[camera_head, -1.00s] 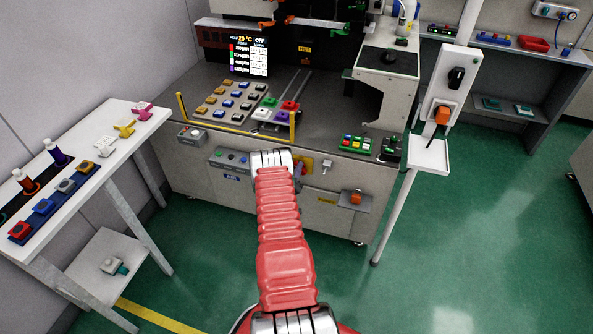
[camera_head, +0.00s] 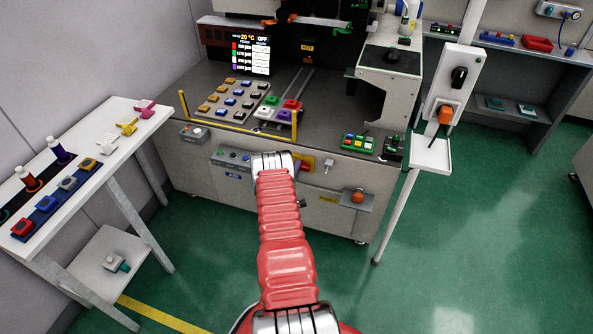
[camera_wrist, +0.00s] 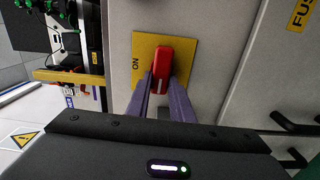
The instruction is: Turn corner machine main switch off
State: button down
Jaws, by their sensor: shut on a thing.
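The main switch is a red handle (camera_wrist: 161,67) with a white mark, on a yellow plate (camera_wrist: 188,52) with the word ON at its left in the wrist view. The handle's long side runs roughly up and down in that picture. The two grey-purple fingers of my gripper (camera_wrist: 160,90) lie on either side of the handle, closed on it. In the head view the yellow plate (camera_head: 311,158) shows on the machine's front panel, just right of my arm's end. My red arm partly covers this area, and the fingers are hard to make out there.
The corner machine (camera_head: 400,90) stands ahead, with a lit screen (camera_head: 250,54) and a button pad (camera_head: 235,98). A white post with a switch box (camera_head: 455,85) stands at the right. A white side table (camera_head: 100,150) stands at the left. Green floor (camera_head: 450,250) is open at the right.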

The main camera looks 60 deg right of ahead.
jog(key=shift+w+f+n, duration=0.1)
jog(key=shift+w+n, duration=0.05)
jog(key=shift+n, duration=0.15)
jog(key=c, duration=1.6)
grip_release()
jog(key=shift+o, duration=0.2)
jog(key=shift+a, duration=0.1)
jog(key=s+a, duration=0.2)
jog(key=a, duration=1.1)
jog(key=shift+s+a, duration=0.15)
jog(key=shift+a, duration=0.1)
